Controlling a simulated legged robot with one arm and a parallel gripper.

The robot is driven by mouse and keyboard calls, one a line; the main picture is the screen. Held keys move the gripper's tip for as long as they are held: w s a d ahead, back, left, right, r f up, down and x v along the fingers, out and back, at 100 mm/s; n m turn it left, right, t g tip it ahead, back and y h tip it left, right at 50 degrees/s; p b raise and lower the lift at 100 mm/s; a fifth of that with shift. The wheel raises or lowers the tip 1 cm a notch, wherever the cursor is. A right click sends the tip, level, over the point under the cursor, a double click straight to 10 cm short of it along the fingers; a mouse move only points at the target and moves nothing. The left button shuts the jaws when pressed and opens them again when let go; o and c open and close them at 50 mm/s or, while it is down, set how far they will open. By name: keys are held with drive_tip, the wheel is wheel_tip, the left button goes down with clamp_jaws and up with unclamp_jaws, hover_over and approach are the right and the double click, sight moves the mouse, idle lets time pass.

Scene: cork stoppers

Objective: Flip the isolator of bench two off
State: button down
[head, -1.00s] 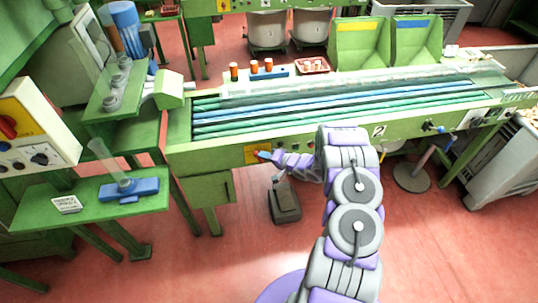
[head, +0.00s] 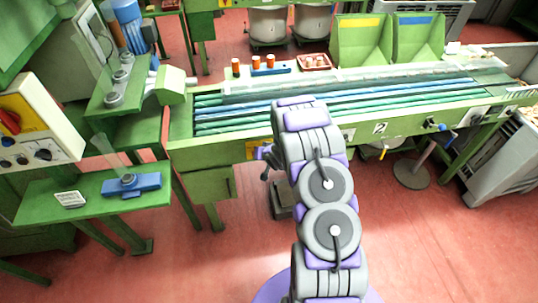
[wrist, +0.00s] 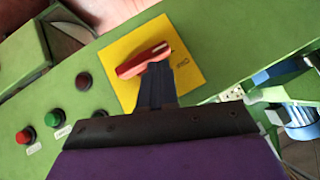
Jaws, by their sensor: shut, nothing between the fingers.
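The isolator is a red handle (wrist: 144,60) on a yellow plate (wrist: 185,82), on the green front of bench two. In the wrist view the handle lies slanted, its right end higher. In the head view, bench two (head: 205,158) carries a "2" label (head: 380,128), and my arm hides most of the isolator and gripper.
Left of the plate in the wrist view are a dark red button (wrist: 84,81), a green button (wrist: 54,118) and a red button (wrist: 25,136). A side table (head: 95,205) with a blue stand is left in the head view. Red floor in front is open.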

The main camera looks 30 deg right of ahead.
drive_tip(key=shift+r, duration=0.1)
drive_tip(key=shift+r+p, duration=0.7)
drive_tip(key=shift+p, duration=0.05)
drive_tip(key=s+r+p, duration=0.1)
drive_tip(key=s+r, duration=0.2)
drive_tip(key=r, duration=0.2)
drive_tip(key=s+a+r+p, duration=0.1)
drive_tip(key=s+r+p, duration=0.1)
drive_tip(key=r, duration=0.4)
drive_tip(key=shift+s, duration=0.8)
